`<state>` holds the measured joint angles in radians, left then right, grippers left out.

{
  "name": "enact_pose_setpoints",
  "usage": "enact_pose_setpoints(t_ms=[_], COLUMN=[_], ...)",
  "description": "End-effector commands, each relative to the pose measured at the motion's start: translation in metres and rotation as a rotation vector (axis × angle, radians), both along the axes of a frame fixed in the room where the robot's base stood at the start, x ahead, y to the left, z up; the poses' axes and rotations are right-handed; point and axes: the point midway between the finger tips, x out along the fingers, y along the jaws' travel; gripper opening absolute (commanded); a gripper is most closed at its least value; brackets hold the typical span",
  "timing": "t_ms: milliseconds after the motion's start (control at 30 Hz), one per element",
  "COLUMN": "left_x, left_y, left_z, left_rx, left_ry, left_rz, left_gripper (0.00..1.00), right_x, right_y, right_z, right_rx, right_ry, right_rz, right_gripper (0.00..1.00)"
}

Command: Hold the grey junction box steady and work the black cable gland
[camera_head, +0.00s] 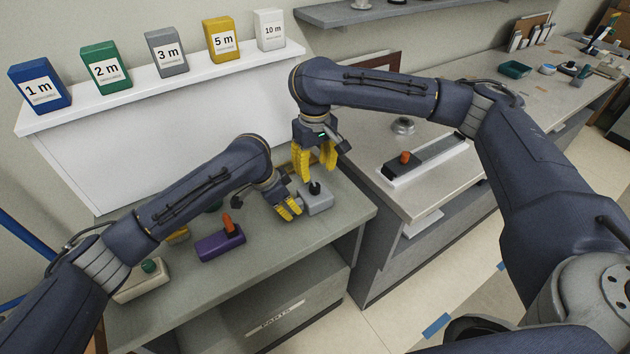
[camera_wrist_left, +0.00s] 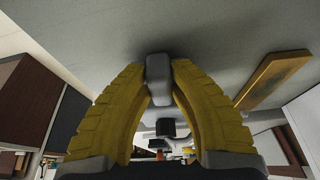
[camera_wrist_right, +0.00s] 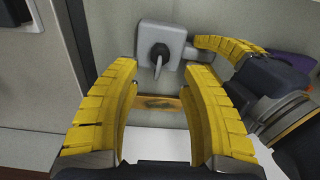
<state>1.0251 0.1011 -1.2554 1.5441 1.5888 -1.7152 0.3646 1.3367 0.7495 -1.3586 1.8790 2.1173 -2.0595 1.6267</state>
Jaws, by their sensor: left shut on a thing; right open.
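The grey junction box (camera_head: 319,204) sits on the bench near its right end. The black cable gland (camera_head: 315,188) stands up from its top. My left gripper (camera_head: 291,209) is shut on a grey tab at the box's side, which shows between the fingertips in the left wrist view (camera_wrist_left: 159,80). My right gripper (camera_head: 319,172) is open and empty, fingers pointing down, just above and behind the gland. In the right wrist view the gland (camera_wrist_right: 159,52) lies just beyond the open fingertips, not between them. The box's underside is hidden.
A purple box with an orange lever (camera_head: 220,245) and a pale box with a green knob (camera_head: 142,281) stand left on the bench. Several coloured labelled boxes line the white shelf (camera_head: 180,79). A dark block with an orange knob (camera_head: 425,155) is on the right counter.

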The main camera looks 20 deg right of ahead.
Motion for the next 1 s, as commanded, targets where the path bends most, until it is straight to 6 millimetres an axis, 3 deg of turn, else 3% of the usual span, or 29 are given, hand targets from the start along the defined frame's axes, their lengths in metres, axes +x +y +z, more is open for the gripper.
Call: enact_pose_setpoints(t_ms=[300,733,1000], left_x=[0.000,0.000,0.000], left_y=[0.000,0.000,0.000], left_z=[-0.001,-0.001,-0.001], left_rx=[0.002,0.002,0.002], left_ry=[0.001,0.001,0.001], left_rz=[0.000,0.000,0.000], left_gripper=[0.00,0.00,0.00], right_x=[-0.001,0.000,0.000], right_y=[0.000,0.000,-0.001], right_z=[-0.041,-0.073,-0.072], right_rx=[0.001,0.000,0.000], right_ry=[0.002,-0.001,-0.002], right_rz=[-0.001,0.000,-0.001], right_gripper=[0.44,0.46,0.15])
